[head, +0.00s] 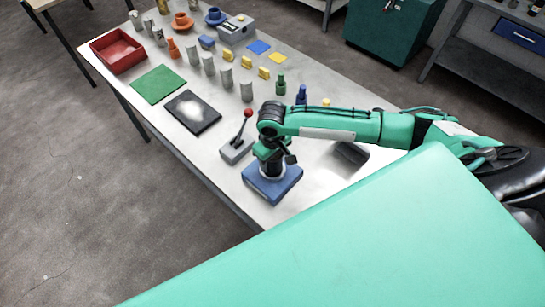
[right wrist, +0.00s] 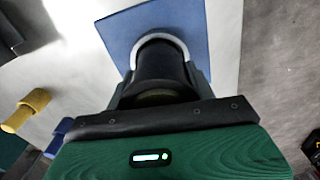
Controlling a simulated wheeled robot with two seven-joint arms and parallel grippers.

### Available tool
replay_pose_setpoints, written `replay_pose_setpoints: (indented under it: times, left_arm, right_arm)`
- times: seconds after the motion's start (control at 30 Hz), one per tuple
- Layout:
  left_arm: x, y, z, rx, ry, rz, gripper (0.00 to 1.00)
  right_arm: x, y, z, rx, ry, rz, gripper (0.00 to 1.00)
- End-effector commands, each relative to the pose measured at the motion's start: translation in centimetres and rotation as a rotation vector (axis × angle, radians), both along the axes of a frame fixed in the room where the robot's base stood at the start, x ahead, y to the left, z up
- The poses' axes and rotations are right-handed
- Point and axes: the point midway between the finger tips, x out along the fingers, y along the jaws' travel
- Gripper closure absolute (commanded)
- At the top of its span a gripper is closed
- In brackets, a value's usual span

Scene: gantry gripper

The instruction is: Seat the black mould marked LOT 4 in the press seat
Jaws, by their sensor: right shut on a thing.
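The black mould (right wrist: 160,65) is a dark cylinder between the fingers of my right gripper (right wrist: 162,88), which is shut on it. In the head view the right gripper (head: 272,156) is low over a blue block (head: 268,192) near the table's front edge, which appears to be the press seat. The mould (head: 273,167) looks upright over a pale ring on this block. The ring curves around its far side in the right wrist view. I cannot tell how deep it sits. No LOT 4 mark is readable. My left gripper is not in view.
A grey lever base (head: 236,150) with a red knob stands close left of the blue block. A dark block (head: 350,153) lies to the right. A dark plate (head: 192,111), a green mat (head: 158,84), a red tray (head: 117,50) and several grey cylinders stand farther left and back.

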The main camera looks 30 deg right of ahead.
Motion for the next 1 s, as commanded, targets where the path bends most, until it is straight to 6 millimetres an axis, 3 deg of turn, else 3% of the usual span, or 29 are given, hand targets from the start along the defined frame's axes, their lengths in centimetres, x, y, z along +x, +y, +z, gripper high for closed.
replay_pose_setpoints:
  times: [0.2, 0.23, 0.37, 0.77, 1.0]
  left_arm:
    - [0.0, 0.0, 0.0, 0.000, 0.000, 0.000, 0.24]
    - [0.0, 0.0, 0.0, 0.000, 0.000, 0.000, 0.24]
    - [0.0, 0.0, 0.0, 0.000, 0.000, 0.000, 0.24]
    - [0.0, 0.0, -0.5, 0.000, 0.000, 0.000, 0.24]
    - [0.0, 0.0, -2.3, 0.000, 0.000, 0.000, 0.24]
  right_arm:
    - [0.1, 0.0, -0.5, 0.000, -0.001, 0.000, 0.69]
    - [0.1, 0.0, -0.5, 0.000, -0.002, 0.000, 0.44]
    - [0.1, 0.0, -0.5, 0.000, -0.002, 0.000, 0.20]
    - [0.1, 0.0, 0.2, 0.002, -0.003, 0.000, 0.20]
    - [0.1, 0.0, 4.7, 0.001, -0.006, 0.001, 0.20]
